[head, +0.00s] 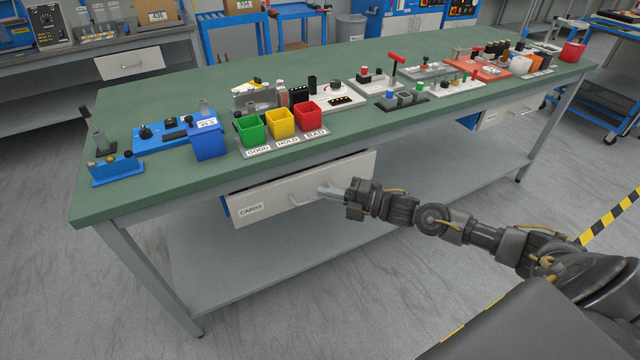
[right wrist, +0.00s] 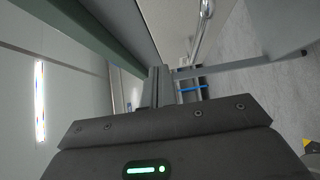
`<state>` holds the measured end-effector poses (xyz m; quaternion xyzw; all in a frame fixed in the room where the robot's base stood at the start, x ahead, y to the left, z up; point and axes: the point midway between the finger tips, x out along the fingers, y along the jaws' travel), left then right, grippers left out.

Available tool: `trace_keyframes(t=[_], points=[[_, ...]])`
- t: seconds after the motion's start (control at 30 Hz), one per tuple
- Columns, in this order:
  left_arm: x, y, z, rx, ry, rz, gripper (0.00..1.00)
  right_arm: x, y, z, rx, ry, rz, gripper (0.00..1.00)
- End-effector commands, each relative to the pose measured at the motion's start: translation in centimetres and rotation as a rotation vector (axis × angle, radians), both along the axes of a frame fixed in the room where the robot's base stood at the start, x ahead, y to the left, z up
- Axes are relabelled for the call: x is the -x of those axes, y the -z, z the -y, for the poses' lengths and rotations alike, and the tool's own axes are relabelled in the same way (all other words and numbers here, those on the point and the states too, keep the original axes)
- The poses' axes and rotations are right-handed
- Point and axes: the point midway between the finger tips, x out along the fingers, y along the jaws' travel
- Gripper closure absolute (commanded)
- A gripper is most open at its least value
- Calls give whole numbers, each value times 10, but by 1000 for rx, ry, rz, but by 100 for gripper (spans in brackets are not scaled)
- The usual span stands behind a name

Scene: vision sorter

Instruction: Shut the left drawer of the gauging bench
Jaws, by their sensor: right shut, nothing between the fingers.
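The left drawer (head: 275,198) of the gauging bench has a pale front labelled CARDS and a bar handle. In the head view it stands partly open: its front is out from under the green bench top (head: 180,190), and a strip of its blue side shows at the left. My right gripper (head: 324,191) is shut and empty, its fingertips in front of the drawer's front near the right end of the handle. I cannot tell whether they touch it. In the right wrist view the shut fingers (right wrist: 157,88) point away from the camera. My left gripper is not in view.
Green, yellow (head: 281,123) and red bins stand on the bench top above the drawer, with a blue bin (head: 208,140) to their left. A second drawer (head: 508,113) is at the bench's right. A grey lower shelf (head: 240,255) runs beneath. The floor in front is clear.

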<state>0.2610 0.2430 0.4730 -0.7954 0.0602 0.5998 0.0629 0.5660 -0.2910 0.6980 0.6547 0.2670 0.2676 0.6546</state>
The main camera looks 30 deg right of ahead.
Motion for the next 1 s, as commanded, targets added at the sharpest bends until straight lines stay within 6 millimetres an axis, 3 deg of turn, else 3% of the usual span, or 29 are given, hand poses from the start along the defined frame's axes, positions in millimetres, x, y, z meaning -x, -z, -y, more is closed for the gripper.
trace_keyframes(t=[0.3, 0.6, 0.73, 0.87, 1.0], points=[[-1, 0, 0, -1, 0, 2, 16, 43, 2, 41, 5, -10, -4, 100], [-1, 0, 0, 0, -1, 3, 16, 57, 0, 56, 1, -8, 1, 100], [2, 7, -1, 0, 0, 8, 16, 49, 1, 57, -19, 5, 26, 83], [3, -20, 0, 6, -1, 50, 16, 31, 9, 62, -31, 16, -25, 67], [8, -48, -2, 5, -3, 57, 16, 29, 23, 65, -18, 7, -131, 67]])
